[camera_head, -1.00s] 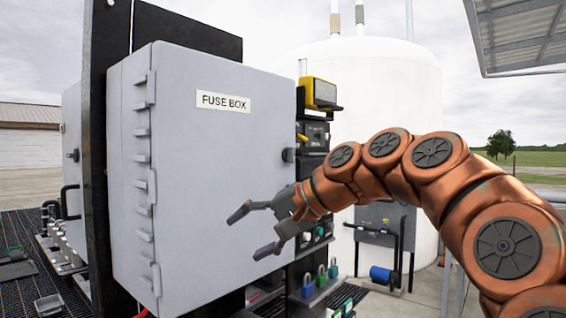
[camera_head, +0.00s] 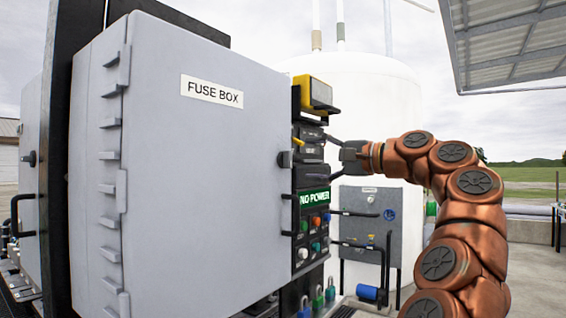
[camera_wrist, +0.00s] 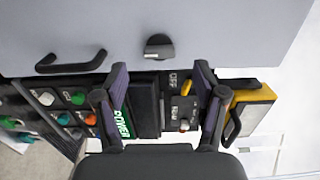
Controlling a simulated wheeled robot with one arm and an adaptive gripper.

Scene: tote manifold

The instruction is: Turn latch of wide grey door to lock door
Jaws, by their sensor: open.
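The grey door surface (camera_wrist: 200,25) fills the top of the wrist view. Its dark latch (camera_wrist: 159,46) has its bar roughly level in that view, beside a black handle (camera_wrist: 72,62). In the head view, the large grey fuse box (camera_head: 200,170) shows the latch only edge-on (camera_head: 285,158) at its right edge. My gripper (camera_head: 337,157) is open and empty, to the right of that edge. In the wrist view, the gripper's fingers (camera_wrist: 160,75) are spread on either side below the latch, not visibly touching it.
A white tank (camera_head: 350,110) and grey cabinet (camera_head: 365,225) stand behind. Another grey door (camera_head: 32,120) is at far left.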

